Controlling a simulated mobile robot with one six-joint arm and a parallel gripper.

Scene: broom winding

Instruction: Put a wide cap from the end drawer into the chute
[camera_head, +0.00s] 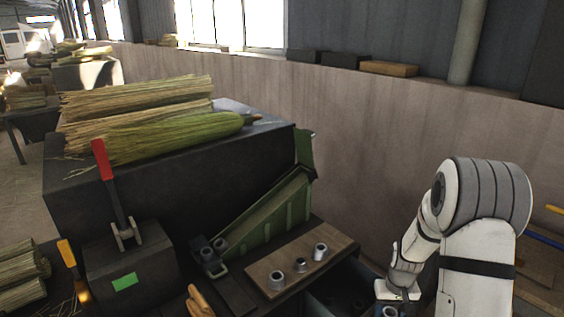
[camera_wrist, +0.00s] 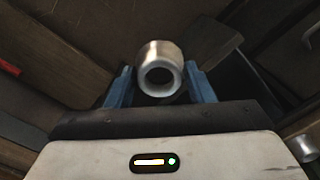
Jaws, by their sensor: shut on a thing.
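My gripper (camera_wrist: 160,82) has two blue fingers shut on a bare-metal cap (camera_wrist: 160,66), one finger on each side, its round open end facing the wrist camera. In the head view my arm reaches down at the right, over the open end drawer (camera_head: 322,299), and the fingers are hard to make out. Small dark round shapes lie in the drawer, too dim to tell apart. The green chute (camera_head: 262,219) slopes down to the left, left of my gripper and apart from it.
More dark round parts (camera_head: 213,247) sit at the chute's low end. A red-handled lever (camera_head: 103,165) stands left. Broom straw (camera_head: 150,115) lies on the dark machine top behind. A metal part (camera_wrist: 303,148) shows at the wrist view's right.

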